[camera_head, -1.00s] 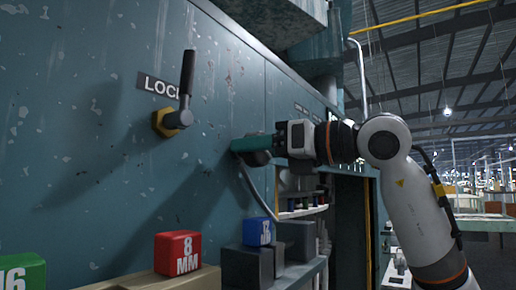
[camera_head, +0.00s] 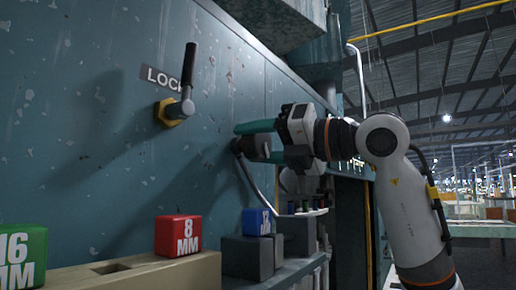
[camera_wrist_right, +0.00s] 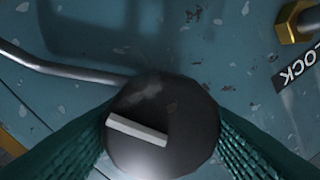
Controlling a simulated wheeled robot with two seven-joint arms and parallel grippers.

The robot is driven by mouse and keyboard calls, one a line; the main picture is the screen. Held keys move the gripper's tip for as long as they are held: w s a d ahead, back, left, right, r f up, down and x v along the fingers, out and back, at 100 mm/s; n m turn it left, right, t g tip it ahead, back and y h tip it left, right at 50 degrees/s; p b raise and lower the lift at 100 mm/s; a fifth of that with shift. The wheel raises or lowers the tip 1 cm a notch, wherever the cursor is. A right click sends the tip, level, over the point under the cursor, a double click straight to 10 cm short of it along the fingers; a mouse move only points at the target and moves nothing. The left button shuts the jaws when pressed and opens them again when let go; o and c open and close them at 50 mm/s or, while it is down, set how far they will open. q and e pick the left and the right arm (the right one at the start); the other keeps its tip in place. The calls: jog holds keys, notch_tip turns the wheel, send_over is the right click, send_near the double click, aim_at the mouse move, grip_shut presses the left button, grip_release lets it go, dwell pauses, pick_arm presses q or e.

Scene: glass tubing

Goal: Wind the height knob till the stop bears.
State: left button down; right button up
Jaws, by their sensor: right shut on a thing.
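The height knob (camera_head: 252,149) is a dark round knob on the teal machine panel, partly hidden by my fingers in the head view. In the right wrist view the knob (camera_wrist_right: 165,105) fills the lower middle, with a pale bar (camera_wrist_right: 137,130) slanting across its face. My right gripper (camera_head: 244,143) has its teal fingers closed on the knob from opposite sides, one above and one below. In the right wrist view these ribbed fingers (camera_wrist_right: 162,125) press on its left and right. I cannot make out the stop. My left gripper is out of view.
A lock lever (camera_head: 188,80) with a brass hex base stands upright left of the knob, beside a LOCK label (camera_head: 160,78). A bent metal rod (camera_head: 258,190) runs near the knob. Below, a red 8 MM block (camera_head: 178,236), a blue block (camera_head: 257,221) and a green 16 block (camera_head: 22,257) stand on ledges.

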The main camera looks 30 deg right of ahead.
jog(key=shift+m, duration=0.6)
jog(key=o, duration=1)
jog(key=shift+c, duration=0.2)
jog(key=shift+s, duration=0.1)
jog(key=shift+s+d+f+b, duration=0.1)
jog(key=shift+s+d+b, duration=0.15)
jog(key=shift+b, duration=0.1)
jog(key=b+v, duration=0.2)
jog(key=v, duration=0.9)
jog(key=shift+b, duration=0.35)
jog(key=shift+s, duration=0.15)
